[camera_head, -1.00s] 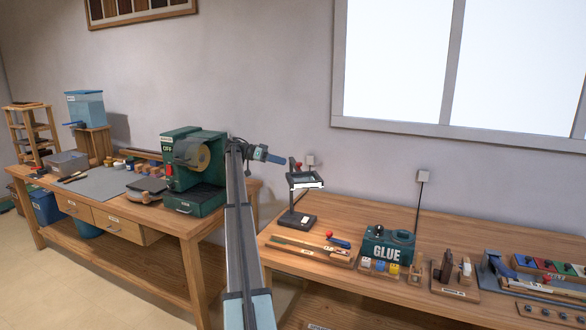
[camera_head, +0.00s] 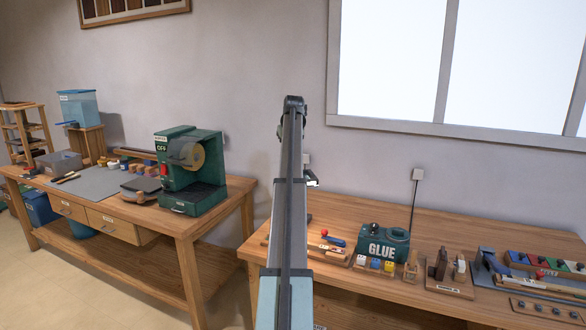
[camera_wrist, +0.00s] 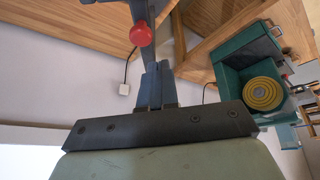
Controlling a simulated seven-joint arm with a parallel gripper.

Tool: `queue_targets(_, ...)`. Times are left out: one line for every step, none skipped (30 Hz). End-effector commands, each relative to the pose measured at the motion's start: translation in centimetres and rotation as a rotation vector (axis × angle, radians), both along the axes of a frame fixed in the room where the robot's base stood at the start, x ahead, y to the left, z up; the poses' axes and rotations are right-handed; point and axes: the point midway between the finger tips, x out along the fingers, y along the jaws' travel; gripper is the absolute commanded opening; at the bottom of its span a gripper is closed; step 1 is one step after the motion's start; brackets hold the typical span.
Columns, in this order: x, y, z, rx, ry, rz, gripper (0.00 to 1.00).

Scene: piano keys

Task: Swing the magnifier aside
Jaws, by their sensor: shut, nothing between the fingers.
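The magnifier stands on the right-hand bench, mostly hidden behind my arm in the head view. Only a bright bit of its head (camera_head: 312,181) shows just right of my arm. In the wrist view its red ball knob (camera_wrist: 141,33) shows on a dark post or arm, just beyond my fingertips. My gripper (camera_wrist: 156,70) is shut and empty, with its fingers pointing toward the dark part beside the knob. I cannot tell whether they touch it. In the head view my gripper is hidden behind my own arm.
On the right bench stand a green glue holder (camera_head: 383,243), small coloured blocks (camera_head: 375,264) and a wooden stand (camera_head: 449,270). A green grinder-like machine (camera_head: 190,168) stands on the left bench. A gap separates the benches.

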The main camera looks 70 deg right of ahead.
Motion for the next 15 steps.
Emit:
queue_targets(-1.8,0.4,0.7,0.018,-0.055,0.034,0.0)
queue_targets(-2.6,0.7,1.0,0.035,-0.088,0.054,0.0)
queue_targets(-3.9,1.0,1.5,0.059,-0.132,0.076,0.0)
queue_targets(-4.9,1.2,1.7,0.081,-0.164,0.087,0.0)
queue_targets(-5.8,1.4,1.9,0.103,-0.193,0.094,0.0)
queue_targets(-7.1,1.7,2.0,0.136,-0.226,0.098,0.0)
queue_targets(-8.0,1.9,2.1,0.161,-0.249,0.099,0.0)
queue_targets(-8.8,2.1,2.2,0.184,-0.27,0.098,0.0)
queue_targets(-9.9,2.4,2.3,0.215,-0.293,0.097,0.0)
queue_targets(-10.6,2.6,2.3,0.235,-0.308,0.094,0.0)
queue_targets(-11.2,2.8,2.4,0.254,-0.32,0.091,0.0)
queue_targets(-11.9,3.0,2.4,0.275,-0.336,0.088,0.0)
queue_targets(-12.4,3.1,2.5,0.289,-0.343,0.086,0.0)
queue_targets(-12.7,3.2,2.5,0.3,-0.352,0.086,0.0)
queue_targets(-13.1,3.3,2.5,0.312,-0.359,0.084,0.0)
